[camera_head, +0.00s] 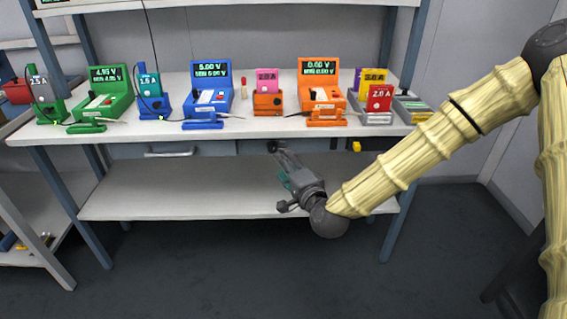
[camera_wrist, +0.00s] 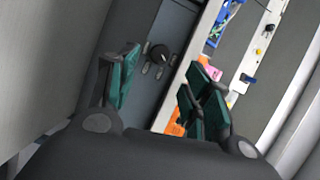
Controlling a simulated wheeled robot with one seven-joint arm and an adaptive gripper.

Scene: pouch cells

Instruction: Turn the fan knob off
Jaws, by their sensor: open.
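A round black knob (camera_wrist: 158,54) sits on the dark grey front panel below the tabletop in the wrist view, and I take it for the fan knob. Small light marks show just beside it. In the head view a dark knob (camera_head: 271,147) shows on the same panel, close to my fingertips. My gripper (camera_head: 280,158) is below the front edge of the table. In the wrist view my gripper (camera_wrist: 160,85) has its green finger pads spread apart with nothing between them. The knob lies ahead, between the lines of the fingers and not touched. I cannot read its setting.
The white tabletop (camera_head: 340,131) overhangs just above my gripper. It holds green, blue and orange testers (camera_head: 321,93) and several coloured pouch cells. The lower shelf (camera_head: 180,203) is clear.

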